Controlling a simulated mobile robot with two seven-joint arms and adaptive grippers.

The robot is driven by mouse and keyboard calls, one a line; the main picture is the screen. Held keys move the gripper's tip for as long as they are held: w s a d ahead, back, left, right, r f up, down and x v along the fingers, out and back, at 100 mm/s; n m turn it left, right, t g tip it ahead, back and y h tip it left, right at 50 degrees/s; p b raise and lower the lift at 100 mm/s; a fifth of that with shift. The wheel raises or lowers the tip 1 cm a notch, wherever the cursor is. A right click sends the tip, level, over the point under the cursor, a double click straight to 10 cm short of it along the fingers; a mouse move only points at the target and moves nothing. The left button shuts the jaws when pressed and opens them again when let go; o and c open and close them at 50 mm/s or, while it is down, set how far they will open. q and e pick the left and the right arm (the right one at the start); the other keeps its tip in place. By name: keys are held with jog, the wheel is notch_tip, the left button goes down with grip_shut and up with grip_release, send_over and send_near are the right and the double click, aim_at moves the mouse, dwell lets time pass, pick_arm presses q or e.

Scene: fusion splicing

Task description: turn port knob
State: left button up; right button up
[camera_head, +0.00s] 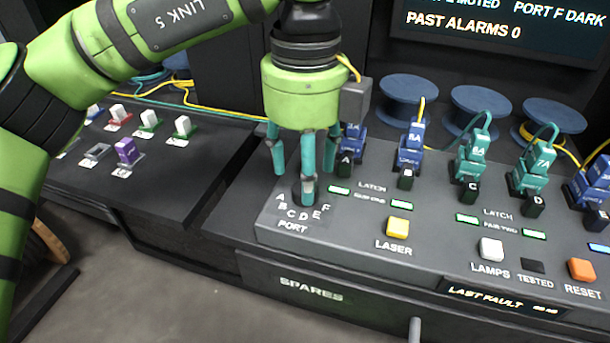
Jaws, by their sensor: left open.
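The port knob (303,190) is a dark knob at the left end of the grey console (365,215). The letters A to F curve around its front, above the label PORT. My left gripper (303,180) points down over the knob with its teal fingers spread around it. The fingers and the green gripper body hide most of the knob, so its pointer cannot be read. I cannot tell whether the fingers touch it. My right gripper is not in view.
A yellow LASER button (398,227), a white LAMPS button (491,249) and an orange RESET button (582,271) lie to the right. Blue and teal connectors (473,160) stand behind them. A dark side table (150,180) is at left. A drawer handle (414,330) sticks out below.

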pick_arm(q)
notch_tip(320, 180, up, 9)
jog(key=shift+r, duration=0.2)
jog(key=shift+r, duration=0.1)
